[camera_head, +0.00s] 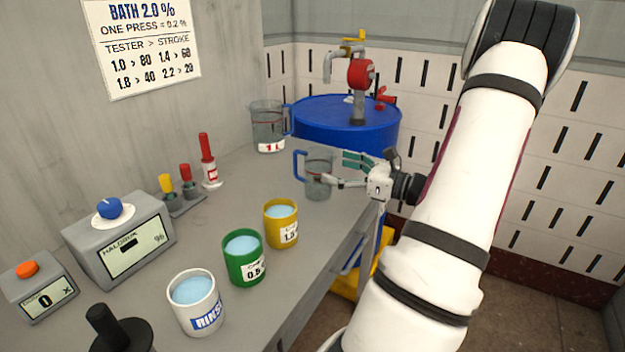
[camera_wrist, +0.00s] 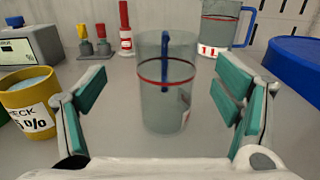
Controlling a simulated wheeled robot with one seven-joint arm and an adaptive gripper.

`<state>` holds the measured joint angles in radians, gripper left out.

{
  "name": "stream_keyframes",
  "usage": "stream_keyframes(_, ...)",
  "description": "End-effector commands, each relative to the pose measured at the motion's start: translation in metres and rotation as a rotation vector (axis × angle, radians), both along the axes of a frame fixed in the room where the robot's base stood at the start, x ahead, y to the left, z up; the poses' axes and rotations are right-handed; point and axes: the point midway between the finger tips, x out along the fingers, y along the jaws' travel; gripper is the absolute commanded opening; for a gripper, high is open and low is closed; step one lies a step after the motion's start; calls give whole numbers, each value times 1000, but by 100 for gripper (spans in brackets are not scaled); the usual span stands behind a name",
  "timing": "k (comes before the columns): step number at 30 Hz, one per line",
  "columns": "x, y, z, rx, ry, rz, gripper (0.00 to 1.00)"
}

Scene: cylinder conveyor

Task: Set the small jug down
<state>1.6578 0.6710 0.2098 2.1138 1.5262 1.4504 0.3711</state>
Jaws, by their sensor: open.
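The small jug (camera_head: 318,180) is a clear grey vessel with a blue handle and a red line around it. It stands upright on the grey bench, near its right edge. In the wrist view the small jug (camera_wrist: 165,95) is in the middle, with its handle on the far side. My gripper (camera_head: 345,172) is at the jug's right side. In the wrist view my gripper (camera_wrist: 165,108) is open, with one green-padded finger on each side of the jug and a visible gap to each.
A larger 1 L jug (camera_head: 268,128) stands behind, by a blue drum (camera_head: 345,125) with a tap. Yellow (camera_head: 281,225), green (camera_head: 244,258) and white (camera_head: 195,303) cups of liquid line the bench front. A Halobrix meter (camera_head: 120,240) and small bottles stand along the wall.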

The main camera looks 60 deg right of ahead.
Motion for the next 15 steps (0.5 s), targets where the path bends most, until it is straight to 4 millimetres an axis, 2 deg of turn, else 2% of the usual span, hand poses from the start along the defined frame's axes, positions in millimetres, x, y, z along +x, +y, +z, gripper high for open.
stream_keyframes(3,16,1,0,-1,0,2,84)
stream_keyframes(11,29,1,-2,-1,1,3,84)
stream_keyframes(15,47,-1,-5,0,0,3,84)
